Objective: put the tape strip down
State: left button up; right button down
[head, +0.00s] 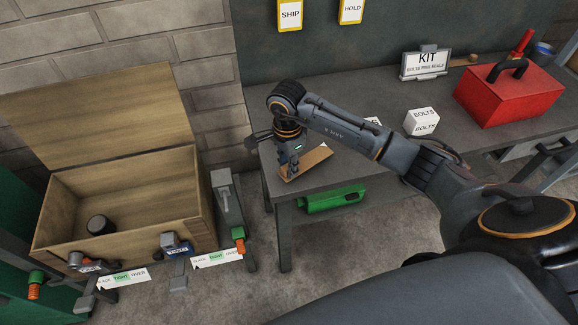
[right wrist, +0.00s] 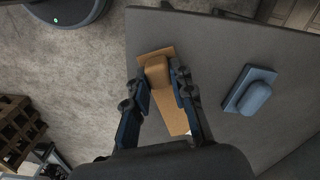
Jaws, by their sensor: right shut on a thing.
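The tape strip (head: 311,160) is a flat tan strip with a raised block near one end. It is at the left front corner of the grey table (head: 345,178). My right gripper (head: 289,172) points down and is shut on the tape strip. In the right wrist view the raised block of the strip (right wrist: 158,72) sits between the two fingers (right wrist: 161,82). The strip is over the tabletop, close to its edge; I cannot tell whether it touches. My left gripper is not in view.
A blue block on a plate (right wrist: 251,92) lies on the table beside the strip. A white bolts box (head: 421,121), a kit sign (head: 426,63) and a red toolbox (head: 509,92) stand farther right. An open wooden crate (head: 125,240) stands left on the floor.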

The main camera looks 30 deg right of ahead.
jog(key=shift+s+f+p, duration=0.1)
jog(key=shift+f+p, duration=0.35)
jog(key=shift+f, duration=0.45)
jog(key=shift+d+f, duration=0.1)
jog(key=shift+f, duration=0.25)
jog(key=c, duration=1.1)
grip_release()
jog(key=shift+c, duration=0.2)
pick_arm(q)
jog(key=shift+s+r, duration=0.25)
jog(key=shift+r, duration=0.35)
